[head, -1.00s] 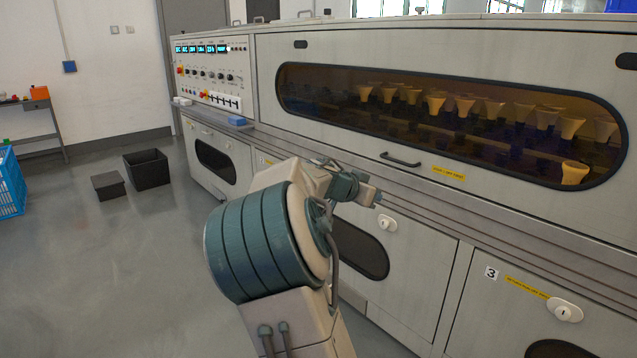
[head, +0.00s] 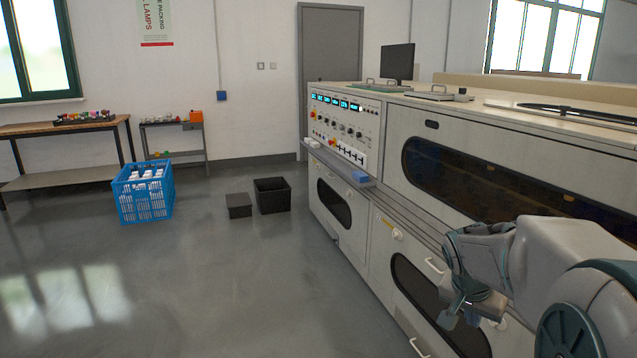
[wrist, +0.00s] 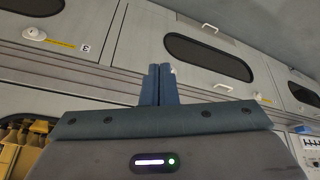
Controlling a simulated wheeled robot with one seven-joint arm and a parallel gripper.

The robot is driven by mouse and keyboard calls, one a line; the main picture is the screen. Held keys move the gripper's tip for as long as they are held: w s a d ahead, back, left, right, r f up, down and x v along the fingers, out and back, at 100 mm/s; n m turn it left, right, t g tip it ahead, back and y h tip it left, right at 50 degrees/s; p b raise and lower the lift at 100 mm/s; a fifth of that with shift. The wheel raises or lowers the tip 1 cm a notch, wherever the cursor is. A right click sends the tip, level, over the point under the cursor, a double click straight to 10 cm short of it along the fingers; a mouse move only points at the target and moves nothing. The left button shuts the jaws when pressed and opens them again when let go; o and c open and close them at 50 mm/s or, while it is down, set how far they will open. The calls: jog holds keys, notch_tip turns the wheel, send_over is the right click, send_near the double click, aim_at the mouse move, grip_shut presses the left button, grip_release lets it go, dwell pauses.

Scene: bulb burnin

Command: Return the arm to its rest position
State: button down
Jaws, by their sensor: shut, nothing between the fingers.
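My gripper (head: 462,314) is at the lower right of the head view, at the end of my folded arm, in front of the long grey burn-in machine (head: 408,133). In the wrist view my gripper's two blue-grey fingers (wrist: 157,86) are together with nothing between them. The fingers appear apart from the machine's lower doors, though the exact gap is hard to tell.
A blue crate (head: 143,199) and black bins (head: 272,196) stand on the floor. The grey floor (head: 215,285) at left is open.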

jog(key=s+a+r+n+y+p, duration=0.4)
jog(key=s+a+r+n+p, duration=0.4)
jog(key=s+a+r+p, duration=0.7)
notch_tip(320, 180, up, 3)
jog(key=s+p, duration=0.2)
jog(key=shift+p, duration=0.3)
jog(key=shift+f, duration=0.1)
